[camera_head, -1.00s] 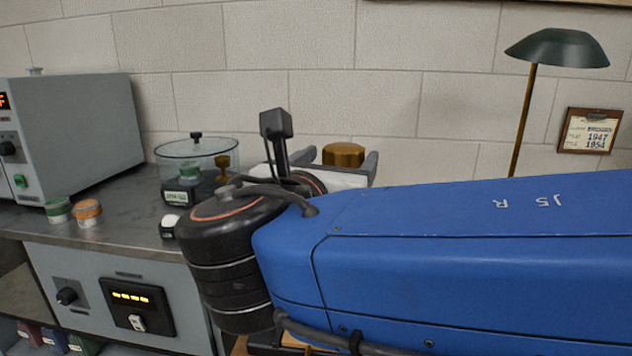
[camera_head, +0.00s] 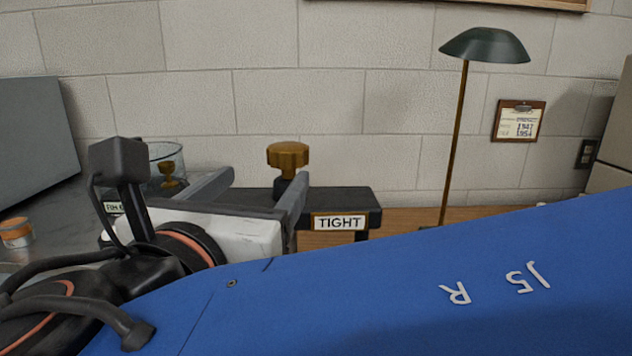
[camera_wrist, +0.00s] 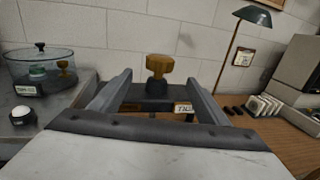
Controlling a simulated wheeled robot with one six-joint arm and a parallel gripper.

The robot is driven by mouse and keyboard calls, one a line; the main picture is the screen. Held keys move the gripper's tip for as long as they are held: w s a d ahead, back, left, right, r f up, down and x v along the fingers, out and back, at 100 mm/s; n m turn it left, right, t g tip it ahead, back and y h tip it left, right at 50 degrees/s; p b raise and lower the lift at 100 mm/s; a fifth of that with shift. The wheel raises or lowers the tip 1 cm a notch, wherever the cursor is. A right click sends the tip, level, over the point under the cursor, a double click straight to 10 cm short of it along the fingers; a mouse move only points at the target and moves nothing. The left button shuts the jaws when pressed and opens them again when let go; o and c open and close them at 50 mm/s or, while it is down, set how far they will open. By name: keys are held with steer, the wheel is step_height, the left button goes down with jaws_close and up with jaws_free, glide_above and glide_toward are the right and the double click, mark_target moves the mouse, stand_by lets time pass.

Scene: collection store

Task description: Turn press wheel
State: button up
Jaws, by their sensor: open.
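The press wheel is a brass, lobed knob (camera_head: 288,157) on a dark press frame (camera_head: 345,203) with a label reading TIGHT. In the wrist view the wheel (camera_wrist: 159,66) stands upright beyond the fingertips, roughly midway between them. My gripper (camera_head: 252,190) is open, with its two grey fingers spread; in the wrist view the gripper (camera_wrist: 157,90) points toward the wheel. No contact with the wheel shows. My blue arm hides the lower part of the press and much of the bench in the head view.
A glass dish (camera_head: 166,160) with a small brass piece stands left of my gripper. A green lamp (camera_head: 484,46) stands behind on the right. Small white items (camera_wrist: 265,106) lie on the wooden bench at right. A grey cabinet (camera_head: 30,130) is at far left.

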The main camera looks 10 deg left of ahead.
mark_target(291, 147)
steer(key=shift+w+a+n+y, duration=0.2)
steer(key=shift+w+n+y, duration=0.2)
steer(key=shift+w, duration=2.5)
steer(key=shift+w+a+n+y, duration=0.2)
steer(key=shift+w+y, duration=0.35)
steer(key=shift+w, duration=2.35)
steer(key=shift+w+a+n+y, duration=0.15)
steer(key=shift+w+n+y, duration=0.3)
steer(key=shift+w, duration=2.45)
steer(key=shift+c, duration=0.6)
